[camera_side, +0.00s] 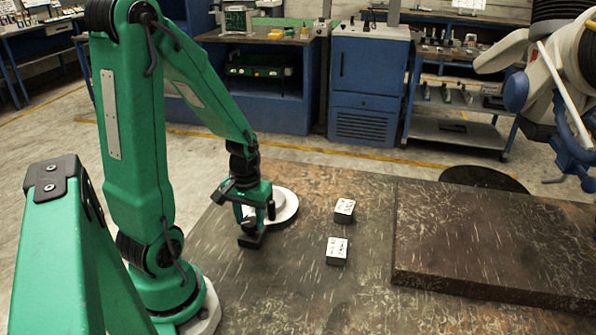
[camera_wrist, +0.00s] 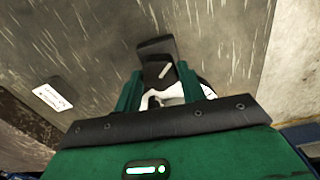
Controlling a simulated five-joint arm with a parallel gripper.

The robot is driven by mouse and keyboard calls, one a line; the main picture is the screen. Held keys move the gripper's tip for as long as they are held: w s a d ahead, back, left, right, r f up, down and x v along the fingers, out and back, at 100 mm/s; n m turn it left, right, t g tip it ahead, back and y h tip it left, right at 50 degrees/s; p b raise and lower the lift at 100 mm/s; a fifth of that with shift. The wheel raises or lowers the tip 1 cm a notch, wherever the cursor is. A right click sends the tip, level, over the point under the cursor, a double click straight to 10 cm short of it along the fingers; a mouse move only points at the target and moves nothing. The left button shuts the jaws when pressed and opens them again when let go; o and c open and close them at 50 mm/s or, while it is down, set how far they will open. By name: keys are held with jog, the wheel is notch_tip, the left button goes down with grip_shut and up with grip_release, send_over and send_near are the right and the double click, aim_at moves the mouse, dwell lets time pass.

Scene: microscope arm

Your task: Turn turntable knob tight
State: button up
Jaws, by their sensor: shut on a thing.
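A round white turntable (camera_side: 287,208) stands on the dark table, partly hidden behind my gripper (camera_side: 259,224). My gripper is green with dark fingers and points down at the turntable's near left edge. It is shut on the turntable knob, which the fingers mostly hide. I cannot tell how far the knob is turned.
Two small dark blocks with white labels, one behind (camera_side: 344,210) and one in front (camera_side: 336,251), stand right of the turntable. A raised dark slab (camera_side: 490,240) fills the table's right side. Bare table lies in front of the blocks. Another white and blue arm (camera_side: 550,90) is at the upper right.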

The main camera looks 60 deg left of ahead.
aim_at(250, 221)
jog(key=m, duration=0.4)
jog(key=shift+m, duration=0.3)
jog(key=m, duration=0.3)
jog(key=shift+m, duration=0.4)
jog(key=o, duration=1)
jog(key=shift+r, duration=0.15)
jog(key=shift+r, duration=3.8)
